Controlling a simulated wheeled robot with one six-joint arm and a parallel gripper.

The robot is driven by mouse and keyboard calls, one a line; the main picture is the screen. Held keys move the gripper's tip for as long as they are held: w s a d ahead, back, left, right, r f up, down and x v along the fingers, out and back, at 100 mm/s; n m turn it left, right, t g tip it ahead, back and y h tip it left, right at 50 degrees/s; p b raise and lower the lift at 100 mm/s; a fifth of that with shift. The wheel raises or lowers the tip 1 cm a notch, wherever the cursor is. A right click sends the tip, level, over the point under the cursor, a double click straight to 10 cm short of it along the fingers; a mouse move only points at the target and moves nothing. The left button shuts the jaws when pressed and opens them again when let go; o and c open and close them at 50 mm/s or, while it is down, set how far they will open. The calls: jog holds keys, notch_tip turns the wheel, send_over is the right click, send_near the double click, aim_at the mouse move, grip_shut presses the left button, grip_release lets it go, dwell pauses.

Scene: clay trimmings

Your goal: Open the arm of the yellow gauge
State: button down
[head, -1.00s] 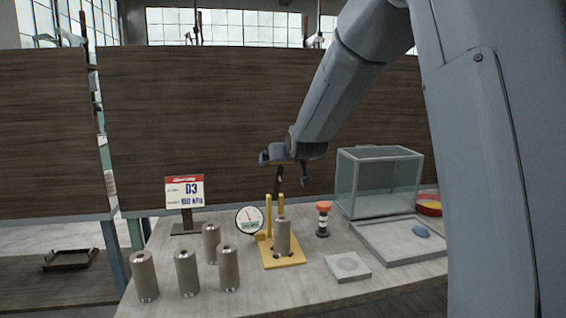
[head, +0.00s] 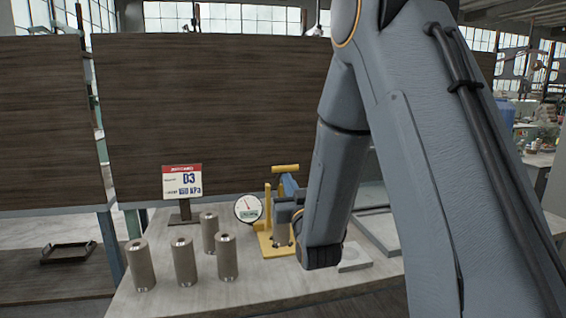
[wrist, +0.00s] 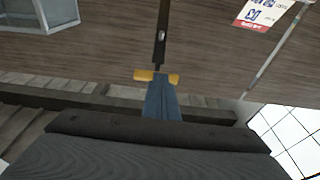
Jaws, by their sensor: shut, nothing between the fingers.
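The yellow gauge (head: 265,243) stands on the bench with a round white dial (head: 248,209) at its left. A grey cylinder (head: 281,234) stands in it, partly hidden by my gripper. The gauge's arm rises above it and ends in a yellow crossbar (head: 285,167). In the wrist view the dark arm (wrist: 161,35) runs to the crossbar (wrist: 145,75). My gripper (head: 288,180) is shut and empty, its blue fingers right at the crossbar. They also show in the wrist view (wrist: 158,85), overlapping the bar; I cannot tell whether they touch.
Several grey cylinders (head: 184,262) stand left of the gauge. A grey slab (head: 354,257) and a tray (head: 376,231) lie to the right, partly behind my arm. A dark wooden board closes the back.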

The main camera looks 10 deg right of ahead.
jog(key=s+t, duration=0.2)
jog(key=s, duration=0.4)
jog(key=p+x, duration=0.4)
jog(key=x, duration=0.8)
jog(key=shift+w+d+r, duration=0.1)
jog(key=shift+w+r, duration=0.1)
jog(key=shift+w, duration=0.1)
jog(key=shift+w+r+p, duration=0.15)
jog(key=shift+w+p, duration=0.3)
jog(key=shift+w, duration=0.2)
